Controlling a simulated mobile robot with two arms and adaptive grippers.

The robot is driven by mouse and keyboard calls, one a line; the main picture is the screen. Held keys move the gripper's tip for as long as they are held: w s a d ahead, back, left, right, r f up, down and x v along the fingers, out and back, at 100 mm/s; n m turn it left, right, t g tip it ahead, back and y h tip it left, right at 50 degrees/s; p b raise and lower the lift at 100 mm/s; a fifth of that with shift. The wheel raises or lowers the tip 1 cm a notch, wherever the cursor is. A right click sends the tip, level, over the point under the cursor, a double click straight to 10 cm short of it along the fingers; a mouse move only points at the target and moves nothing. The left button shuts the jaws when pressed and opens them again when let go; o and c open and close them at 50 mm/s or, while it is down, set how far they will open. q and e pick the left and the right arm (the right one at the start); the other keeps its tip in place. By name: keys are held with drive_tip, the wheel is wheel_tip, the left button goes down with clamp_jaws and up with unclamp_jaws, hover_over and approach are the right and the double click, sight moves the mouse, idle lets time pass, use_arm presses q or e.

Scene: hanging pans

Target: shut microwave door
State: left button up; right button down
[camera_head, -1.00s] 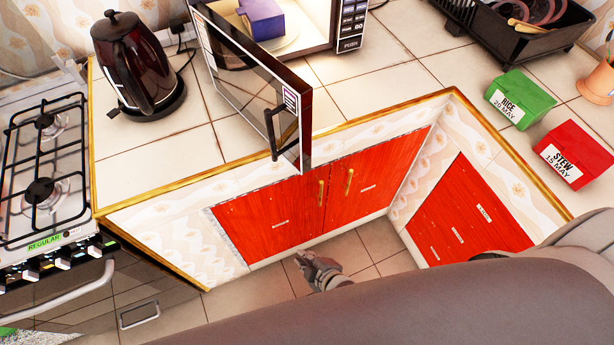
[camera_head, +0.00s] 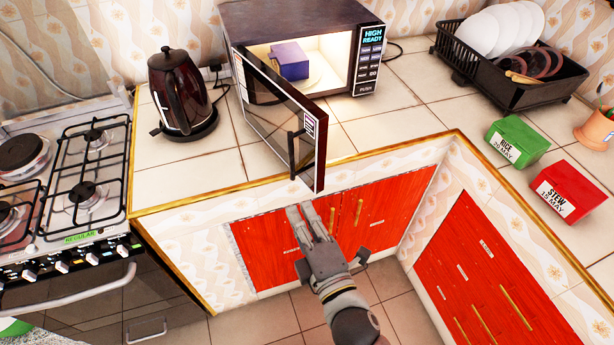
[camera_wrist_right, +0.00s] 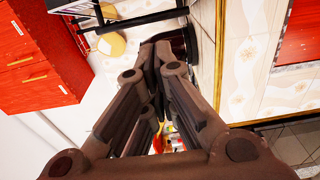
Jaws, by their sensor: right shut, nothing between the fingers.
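The dark microwave (camera_head: 300,18) stands on the counter, its lit inside showing a purple box (camera_head: 290,60). Its door (camera_head: 268,108) is hinged on the left and stands wide open, reaching out to the counter's front edge. The black door handle (camera_head: 296,150) is near the door's free edge. My right gripper (camera_head: 303,212) is just below the door's lower free corner, in front of the red cupboards. Its fingers are together and hold nothing. A gap shows between fingertips and door. The closed fingers also fill the middle of the right wrist view (camera_wrist_right: 162,48). My left gripper is not in view.
A dark kettle (camera_head: 178,92) stands left of the door, with the gas stove (camera_head: 75,180) beyond it. A black dish rack (camera_head: 515,90), a green box (camera_head: 517,142) and a red box (camera_head: 570,190) are on the right.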

drive_tip(key=w+p, duration=0.3)
drive_tip(key=w, duration=0.6)
drive_tip(key=shift+w+d, duration=0.25)
drive_tip(key=shift+w, duration=0.05)
